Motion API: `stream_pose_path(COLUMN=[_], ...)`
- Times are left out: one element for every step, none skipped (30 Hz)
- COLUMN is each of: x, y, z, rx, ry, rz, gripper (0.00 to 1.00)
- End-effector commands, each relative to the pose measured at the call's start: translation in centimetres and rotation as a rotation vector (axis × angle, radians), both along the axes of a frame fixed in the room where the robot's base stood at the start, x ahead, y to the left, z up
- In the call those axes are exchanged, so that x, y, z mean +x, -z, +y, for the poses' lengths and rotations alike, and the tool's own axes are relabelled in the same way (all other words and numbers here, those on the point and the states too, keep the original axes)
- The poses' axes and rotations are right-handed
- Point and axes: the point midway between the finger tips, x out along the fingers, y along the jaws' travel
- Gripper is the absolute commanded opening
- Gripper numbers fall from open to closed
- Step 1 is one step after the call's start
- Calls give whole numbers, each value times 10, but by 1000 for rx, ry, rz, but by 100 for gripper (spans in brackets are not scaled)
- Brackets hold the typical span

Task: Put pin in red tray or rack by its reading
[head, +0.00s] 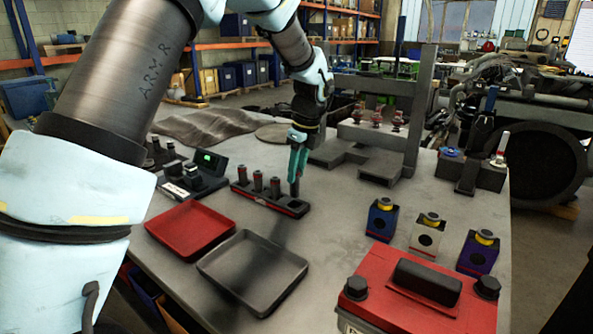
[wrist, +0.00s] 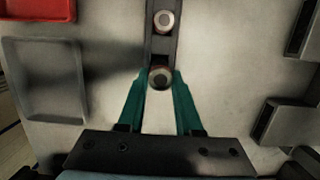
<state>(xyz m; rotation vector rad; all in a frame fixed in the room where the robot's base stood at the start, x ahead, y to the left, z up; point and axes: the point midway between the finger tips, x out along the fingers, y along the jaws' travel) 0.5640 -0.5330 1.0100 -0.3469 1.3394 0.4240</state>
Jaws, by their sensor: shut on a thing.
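My gripper (head: 298,170) points down over the right end of the dark rack (head: 262,203). Its teal fingers are shut on a dark pin (head: 294,188), whose lower end is at the rack; I cannot tell whether it is seated. In the wrist view, the pin's round top (wrist: 160,77) shows between the fingertips, over the rack. Several other pins with reddish bands stand in the rack, one of them (wrist: 163,21) ahead in the wrist view. The red tray (head: 190,228) is empty, at the left. A gauge with a green lit display (head: 205,158) stands behind it; its reading is too small to read.
An empty grey tray (head: 252,270) lies beside the red tray. A red box with a black handle (head: 420,300) stands at the front right. Blue, white and purple blocks (head: 427,235) stand behind it. A grey press frame (head: 375,150) stands at the back. Bare table lies right of the rack.

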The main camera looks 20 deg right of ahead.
Motion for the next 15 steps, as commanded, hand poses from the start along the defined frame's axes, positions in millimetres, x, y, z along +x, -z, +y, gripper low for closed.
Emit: stream_pose_path(x=[0, 0, 0, 0, 0, 0, 0, 0, 0, 0, 0, 0, 0, 0, 0], y=[0, 1, 2, 3, 4, 5, 6, 7, 8, 9, 9, 10, 11, 11, 11], z=[0, 0, 0, 0, 0, 0, 0, 0, 0, 0, 0, 0, 0, 0, 0], rx=[0, 0, 0, 0, 0, 0, 0, 0, 0, 0, 0, 0, 0, 0, 0], ry=[0, 0, 0, 0, 1, 1, 1, 1, 1, 1, 1, 1, 1, 1, 1], rz=[0, 0, 0, 0, 0, 0, 0, 0, 0, 0, 0, 0, 0, 0, 0], gripper=[0, 0, 0, 0, 0, 0, 0, 0, 0, 0, 0, 0, 0, 0, 0])
